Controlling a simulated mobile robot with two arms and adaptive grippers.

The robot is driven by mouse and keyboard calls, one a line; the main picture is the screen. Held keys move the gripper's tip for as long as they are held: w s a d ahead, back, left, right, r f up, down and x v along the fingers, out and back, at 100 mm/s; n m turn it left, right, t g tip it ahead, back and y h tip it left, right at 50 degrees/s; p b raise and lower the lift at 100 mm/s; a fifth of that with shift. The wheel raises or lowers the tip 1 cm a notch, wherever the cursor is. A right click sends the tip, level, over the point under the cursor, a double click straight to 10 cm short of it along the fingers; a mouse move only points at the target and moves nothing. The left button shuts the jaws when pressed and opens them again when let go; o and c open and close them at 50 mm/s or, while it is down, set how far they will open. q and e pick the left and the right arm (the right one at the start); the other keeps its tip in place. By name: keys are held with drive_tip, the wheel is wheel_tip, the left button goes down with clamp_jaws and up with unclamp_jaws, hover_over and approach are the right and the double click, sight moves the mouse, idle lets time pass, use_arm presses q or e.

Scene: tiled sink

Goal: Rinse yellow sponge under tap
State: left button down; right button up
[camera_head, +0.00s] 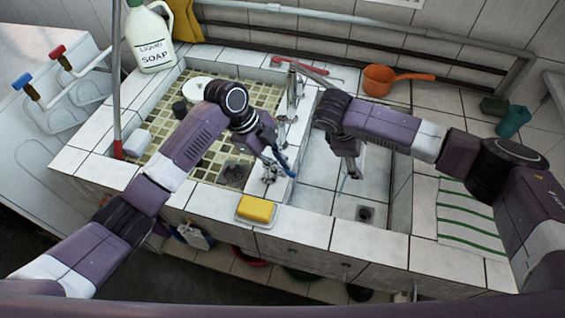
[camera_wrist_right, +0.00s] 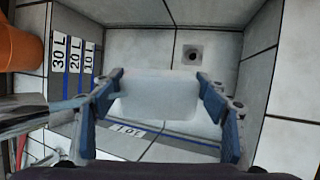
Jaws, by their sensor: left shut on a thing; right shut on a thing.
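The yellow sponge (camera_head: 255,209) lies on a small white dish (camera_head: 241,220) on the tiled front edge between the basins. The metal tap (camera_head: 291,92) stands on the divider. My left gripper (camera_head: 277,158) is at the tap's near end, shut on what looks like its blue handle (camera_head: 286,166); its fingertips are partly hidden. My right gripper (camera_head: 348,180) is over the right basin. The right wrist view shows it shut on a white block (camera_wrist_right: 160,95) between its fingers. I cannot make out running water.
A soap bottle (camera_head: 148,38) stands behind. An orange pan (camera_head: 380,80) is at the back right. A striped cloth (camera_head: 463,215) lies right of the right basin (camera_head: 312,190).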

use_arm(q)
drive_tip(key=shift+s+a+m, duration=0.1)
drive_tip(key=shift+s+m, duration=0.05)
drive_tip(key=shift+m, duration=0.45)
drive_tip(key=c, duration=2)
unclamp_jaws()
drive_tip(key=v, duration=1.2)
drive_tip(key=shift+w, duration=0.25)
